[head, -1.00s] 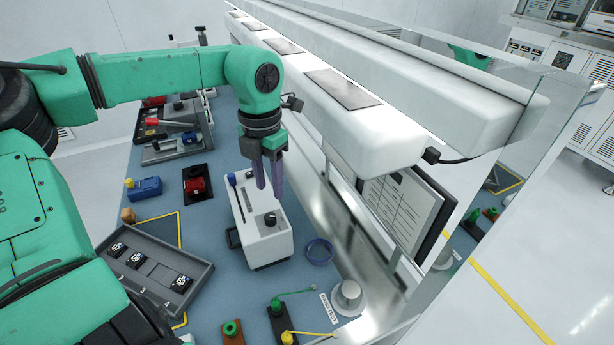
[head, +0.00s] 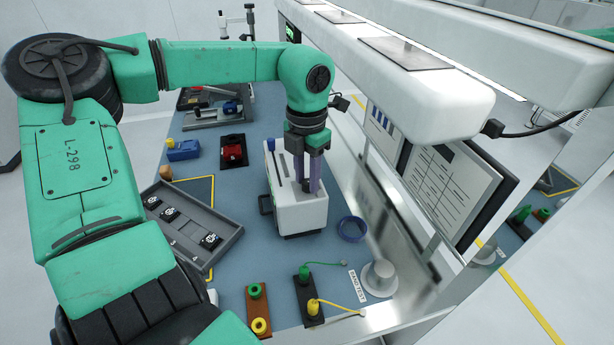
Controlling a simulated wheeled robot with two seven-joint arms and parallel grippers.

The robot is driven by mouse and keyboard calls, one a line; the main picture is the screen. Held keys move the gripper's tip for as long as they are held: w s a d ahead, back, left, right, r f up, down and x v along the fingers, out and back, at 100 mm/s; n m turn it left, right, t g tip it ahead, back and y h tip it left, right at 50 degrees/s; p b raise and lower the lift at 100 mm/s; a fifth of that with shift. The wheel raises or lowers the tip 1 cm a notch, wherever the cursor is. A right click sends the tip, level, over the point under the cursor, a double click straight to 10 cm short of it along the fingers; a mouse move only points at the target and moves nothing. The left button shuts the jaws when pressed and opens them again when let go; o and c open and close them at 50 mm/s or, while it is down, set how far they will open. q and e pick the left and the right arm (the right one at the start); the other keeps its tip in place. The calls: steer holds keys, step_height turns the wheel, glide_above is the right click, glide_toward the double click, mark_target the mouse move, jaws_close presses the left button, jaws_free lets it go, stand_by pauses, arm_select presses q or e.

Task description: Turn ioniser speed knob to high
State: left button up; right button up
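A white box-shaped unit (head: 290,218) stands on the blue bench mat, with a blue-capped stick (head: 271,147) at its far left corner. The black knob on its top, seen in the earlier view, is now hidden behind my fingers. My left gripper (head: 306,188) points down with its two purple fingers over the top of this unit, where the knob was seen. The fingers stand close together. I cannot tell whether they touch or grip the knob. My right gripper is not in view.
A grey tray (head: 226,249) with several black parts lies left of the unit. A blue ring (head: 352,229) lies to its right. Green and yellow plugs stand in front.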

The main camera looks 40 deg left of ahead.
arm_select(q)
jaws_close()
steer(key=m, duration=0.3)
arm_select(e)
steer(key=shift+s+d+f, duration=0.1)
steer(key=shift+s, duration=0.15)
arm_select(q)
steer(key=shift+m, duration=1)
steer(key=shift+o, duration=1.5)
jaws_free()
steer(key=shift+w+f, duration=0.1)
steer(key=shift+w, duration=0.1)
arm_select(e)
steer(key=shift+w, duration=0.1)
